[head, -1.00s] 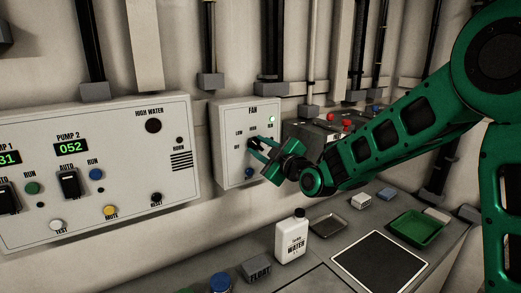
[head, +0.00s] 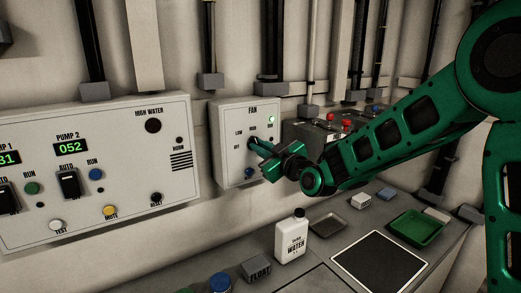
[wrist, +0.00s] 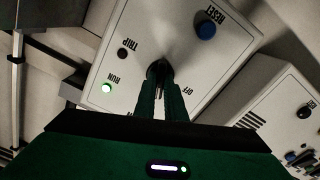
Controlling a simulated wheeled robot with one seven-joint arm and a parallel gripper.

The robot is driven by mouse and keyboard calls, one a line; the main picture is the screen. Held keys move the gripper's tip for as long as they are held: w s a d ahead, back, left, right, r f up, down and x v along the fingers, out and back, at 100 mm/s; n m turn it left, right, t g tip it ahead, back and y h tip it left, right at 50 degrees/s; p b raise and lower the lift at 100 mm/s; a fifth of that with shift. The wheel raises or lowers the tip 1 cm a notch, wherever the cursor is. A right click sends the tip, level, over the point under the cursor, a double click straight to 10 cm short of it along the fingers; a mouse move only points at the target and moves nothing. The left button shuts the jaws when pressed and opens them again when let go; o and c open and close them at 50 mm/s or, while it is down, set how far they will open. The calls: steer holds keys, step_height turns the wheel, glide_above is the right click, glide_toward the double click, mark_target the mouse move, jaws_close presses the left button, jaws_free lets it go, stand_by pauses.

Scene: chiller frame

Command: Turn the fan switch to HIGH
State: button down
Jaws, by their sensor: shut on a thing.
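The fan panel (head: 230,158) is a pale wall box marked FAN; it also shows upside down in the wrist view (wrist: 180,35). Its dark switch knob (wrist: 158,69) is on the panel face, between my fingertips. My gripper (head: 256,147) is shut on the knob; in the wrist view (wrist: 160,88) its two green fingers close on it from either side. LOW and OFF labels show left of the knob in the head view. The HIGH label is not readable, and the knob's pointing direction is hidden by the fingers.
A green RUN light (wrist: 107,88) is lit on the panel, near a dark TRIP lamp (wrist: 122,54) and a blue RESET button (wrist: 207,29). A larger pump panel (head: 120,140) is to the left. Below, a bench holds a white bottle (head: 291,238) and green tray (head: 415,228).

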steer(key=shift+w+d+m, duration=0.1)
steer(key=shift+d+m, duration=0.1)
steer(key=shift+m, duration=2.1)
steer(key=shift+r, duration=0.1)
steer(key=c, duration=1.8)
jaws_free()
steer(key=v, duration=1)
steer(key=shift+s+d, duration=0.25)
steer(key=shift+d, duration=0.05)
